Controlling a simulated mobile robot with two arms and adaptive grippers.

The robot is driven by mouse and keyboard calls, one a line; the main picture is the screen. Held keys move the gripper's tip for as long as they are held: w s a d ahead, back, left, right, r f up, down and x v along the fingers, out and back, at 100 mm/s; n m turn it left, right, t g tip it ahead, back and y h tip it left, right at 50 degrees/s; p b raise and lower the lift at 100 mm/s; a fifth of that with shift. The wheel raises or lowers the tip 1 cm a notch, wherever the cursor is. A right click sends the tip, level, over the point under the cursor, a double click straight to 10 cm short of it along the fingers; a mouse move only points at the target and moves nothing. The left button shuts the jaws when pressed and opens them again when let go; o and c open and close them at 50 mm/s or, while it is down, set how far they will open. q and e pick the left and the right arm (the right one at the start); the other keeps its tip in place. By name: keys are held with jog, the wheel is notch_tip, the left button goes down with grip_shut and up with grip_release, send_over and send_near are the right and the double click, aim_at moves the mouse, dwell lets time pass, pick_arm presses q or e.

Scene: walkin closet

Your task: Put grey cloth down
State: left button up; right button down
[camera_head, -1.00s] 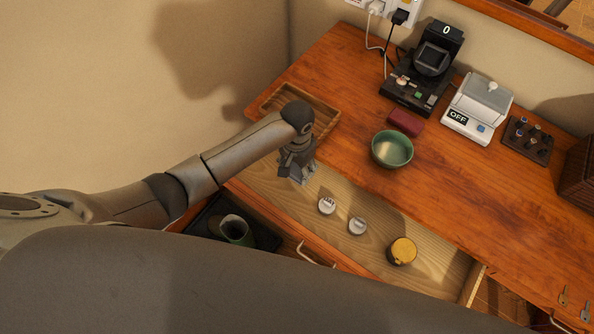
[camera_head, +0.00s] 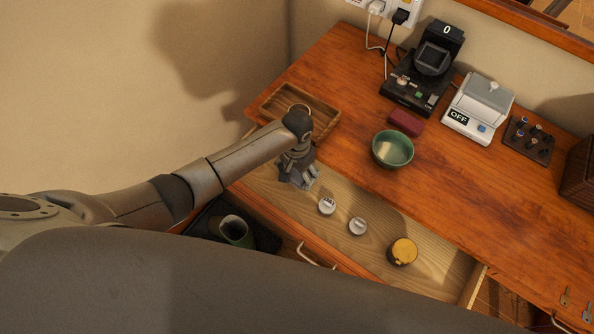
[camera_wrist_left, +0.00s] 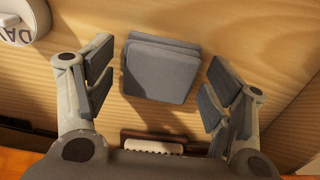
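The grey cloth (camera_wrist_left: 160,68) is a small folded square stack in the left wrist view. It lies over the pale wooden floor of the open drawer (camera_head: 345,185). My left gripper (camera_wrist_left: 158,85) is open, with one finger on each side of the cloth and small visible gaps beside it. In the head view my left gripper (camera_head: 299,182) is low at the drawer's left end and hides the cloth there. My right gripper is not in view.
A brush (camera_wrist_left: 152,144) lies near the cloth. Two white round containers (camera_head: 327,206) (camera_head: 357,226) and a yellow-topped jar (camera_head: 402,251) are in the drawer. A wooden tray (camera_head: 325,112) and green bowl (camera_head: 392,149) stand on the counter (camera_head: 440,195).

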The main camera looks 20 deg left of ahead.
aim_at(297, 173)
pick_arm(q)
notch_tip(297, 173, up, 12)
jog(key=shift+r+p, duration=0.2)
jog(key=shift+p, duration=0.2)
dwell(0.4)
